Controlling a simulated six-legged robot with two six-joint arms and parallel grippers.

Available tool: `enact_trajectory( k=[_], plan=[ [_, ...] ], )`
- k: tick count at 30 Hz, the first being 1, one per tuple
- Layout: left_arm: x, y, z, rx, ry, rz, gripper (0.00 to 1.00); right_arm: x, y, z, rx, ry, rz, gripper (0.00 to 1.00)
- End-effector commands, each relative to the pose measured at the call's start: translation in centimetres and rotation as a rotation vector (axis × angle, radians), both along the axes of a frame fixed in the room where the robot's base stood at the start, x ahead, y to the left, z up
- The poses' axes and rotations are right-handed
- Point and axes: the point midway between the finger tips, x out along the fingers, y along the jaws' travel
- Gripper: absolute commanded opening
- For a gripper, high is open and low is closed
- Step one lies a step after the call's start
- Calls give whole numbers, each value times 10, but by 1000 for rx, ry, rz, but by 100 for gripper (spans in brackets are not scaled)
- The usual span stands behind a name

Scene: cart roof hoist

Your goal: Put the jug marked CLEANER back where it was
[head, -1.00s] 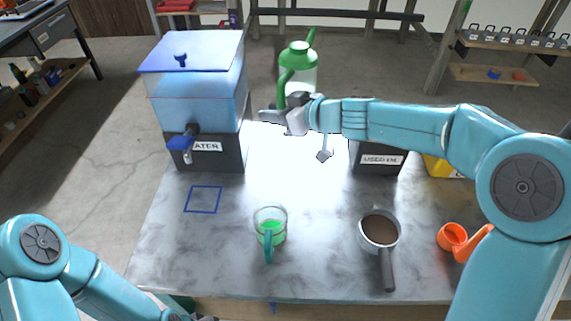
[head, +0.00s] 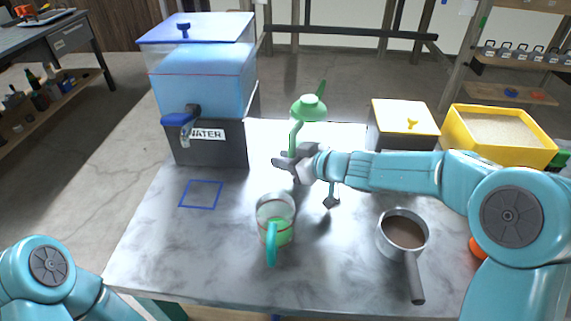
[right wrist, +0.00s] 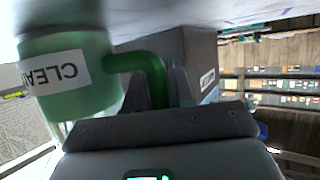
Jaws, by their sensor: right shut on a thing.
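The jug marked CLEANER shows in the head view as a green lid with a spout (head: 310,108) and a green handle. Its pale body blends into the bright tabletop. In the right wrist view the jug (right wrist: 100,95) is green, with a white label reading "CLEA" upside down. My right gripper (head: 284,163) is shut on the jug's handle (right wrist: 152,75), and the jug looks upright in the head view. The jug's base is close to the table, but I cannot tell whether it touches. My left arm shows at lower left, its gripper out of view.
A WATER tank (head: 205,140) stands at back left, near a blue square outline (head: 201,181). A yellow-rimmed bin (head: 500,150) and a lidded box (head: 403,118) are right.

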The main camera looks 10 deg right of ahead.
Motion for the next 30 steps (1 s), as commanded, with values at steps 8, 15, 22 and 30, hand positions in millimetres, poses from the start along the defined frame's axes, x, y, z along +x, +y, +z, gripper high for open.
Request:
enact_trajectory(
  k=[8, 15, 22, 30],
  plan=[
    [0, 0, 0, 0, -1, 0, 43, 0, 0, 0, 1, -2, 0, 0],
    [0, 0, 1, 0, -1, 0, 43, 0, 0, -1, 0, 1, 0, 49],
    [0, 0, 4, 0, -1, 0, 43, -1, -2, 5, 0, 0, -1, 49],
    [0, 0, 23, 0, -1, 0, 43, -41, -36, 29, 0, 0, -5, 49]
  ],
)
